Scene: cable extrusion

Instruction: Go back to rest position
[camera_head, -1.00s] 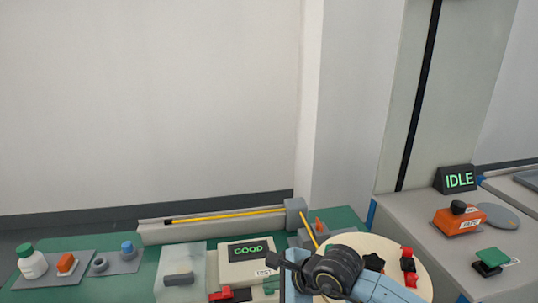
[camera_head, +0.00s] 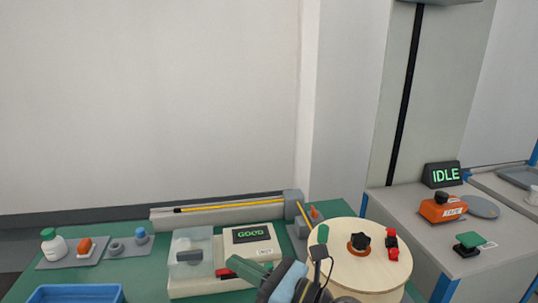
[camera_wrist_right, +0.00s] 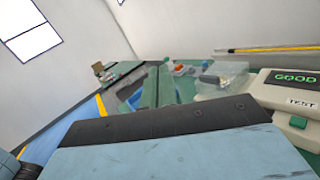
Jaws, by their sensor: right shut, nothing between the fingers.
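My right gripper (camera_head: 238,264) shows at the bottom of the head view, its dark green fingers pointing left in front of the tester (camera_head: 252,240). In the right wrist view the fingers (camera_wrist_right: 160,75) are together with nothing between them. The gripper is empty and overlaps the tester's front edge in the head view; I cannot tell how far apart they are. The tester's display reads GOOD. My left gripper is not in view.
A wooden spool (camera_head: 335,262) stands right of my gripper. A yellow cable (camera_head: 235,205) lies along the grey trough behind. A blue bin (camera_head: 75,291) is at the lower left. The right machine's display (camera_head: 443,174) reads IDLE.

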